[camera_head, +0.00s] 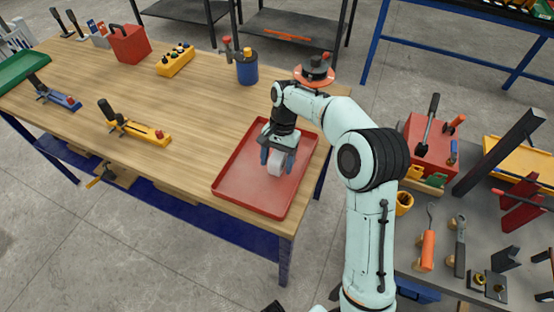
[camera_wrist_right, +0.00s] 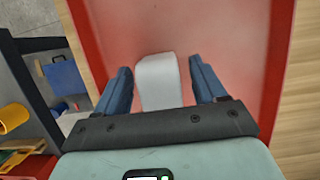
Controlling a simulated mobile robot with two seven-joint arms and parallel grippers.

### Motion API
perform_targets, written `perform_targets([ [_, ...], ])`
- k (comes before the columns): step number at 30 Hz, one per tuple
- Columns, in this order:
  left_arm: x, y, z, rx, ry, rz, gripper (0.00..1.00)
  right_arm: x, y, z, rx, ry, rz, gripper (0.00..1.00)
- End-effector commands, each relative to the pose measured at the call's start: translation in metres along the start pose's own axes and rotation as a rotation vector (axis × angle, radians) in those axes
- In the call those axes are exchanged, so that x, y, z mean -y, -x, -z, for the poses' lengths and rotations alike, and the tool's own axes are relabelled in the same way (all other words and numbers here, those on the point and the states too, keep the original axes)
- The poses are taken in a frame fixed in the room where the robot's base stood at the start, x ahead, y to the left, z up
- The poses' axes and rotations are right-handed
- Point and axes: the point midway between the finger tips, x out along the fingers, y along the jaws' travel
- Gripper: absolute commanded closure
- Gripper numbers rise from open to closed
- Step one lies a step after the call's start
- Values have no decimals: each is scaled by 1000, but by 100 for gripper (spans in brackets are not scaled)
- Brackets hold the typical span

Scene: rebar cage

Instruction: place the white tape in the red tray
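The white tape (camera_head: 275,168) is a pale block-like piece over the floor of the red tray (camera_head: 240,190), which lies on the near right end of the wooden table. My right gripper (camera_head: 277,163) points down over the tray, with one blue finger on each side of the tape. In the right wrist view the tape (camera_wrist_right: 159,82) stands between the two fingertips (camera_wrist_right: 160,84), with narrow gaps beside it, so the gripper looks open. Whether the tape's underside touches the tray floor is hidden. My left gripper does not show clearly in any view.
A blue cup (camera_head: 247,70) with tools and an orange-based item (camera_head: 315,72) stand behind the tray. A yellow-and-black clamp (camera_head: 135,128) lies to its left, with bare wood between. A grey table (camera_head: 460,230) with several tools is at the right.

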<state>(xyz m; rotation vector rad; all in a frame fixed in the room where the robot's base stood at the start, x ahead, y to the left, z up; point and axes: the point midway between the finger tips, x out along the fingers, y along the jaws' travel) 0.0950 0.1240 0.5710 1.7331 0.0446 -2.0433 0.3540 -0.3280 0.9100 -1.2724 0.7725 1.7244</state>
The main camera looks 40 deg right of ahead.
Motion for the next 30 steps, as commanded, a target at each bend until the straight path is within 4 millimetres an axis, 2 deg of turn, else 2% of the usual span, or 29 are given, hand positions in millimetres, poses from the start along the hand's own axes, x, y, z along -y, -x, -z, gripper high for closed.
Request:
perform_targets([
  [8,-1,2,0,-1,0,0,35,0,8,-1,-1,0,1,30],
  [11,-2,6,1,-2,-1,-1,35,1,23,-1,-3,0,2,30],
  [21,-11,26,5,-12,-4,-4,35,1,96,-1,-2,0,2,30],
  [25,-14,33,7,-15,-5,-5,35,1,114,-1,-2,0,1,30],
  [30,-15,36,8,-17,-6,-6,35,0,123,-1,0,-1,0,30],
])
